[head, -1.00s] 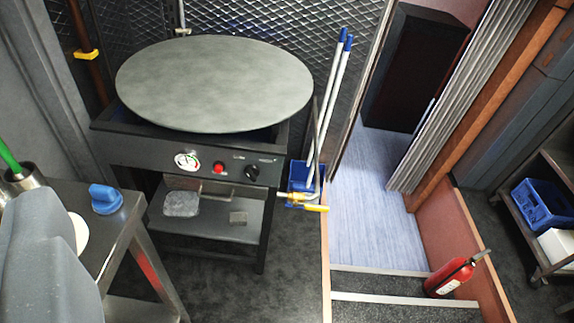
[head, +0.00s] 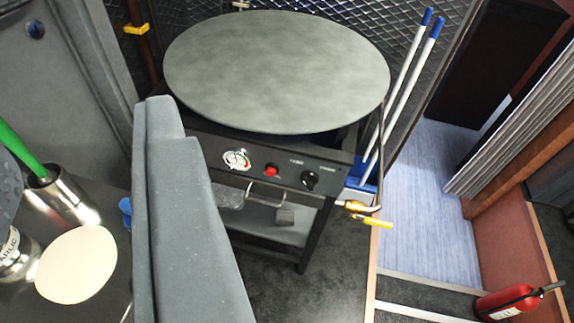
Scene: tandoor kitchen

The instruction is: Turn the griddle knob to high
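The griddle (head: 275,72) is a large round grey plate on a black stand. Its front panel carries a black knob (head: 310,180) at the right, with a pale mark; I cannot read its setting. I see no gripper fingertips, and nothing touches the knob.
A steel counter at the left holds a flat pale round (head: 77,264), a metal pot (head: 62,200) with a green handle, and a jar (head: 15,255). A yellow-handled valve (head: 368,217) sticks out right of the stand.

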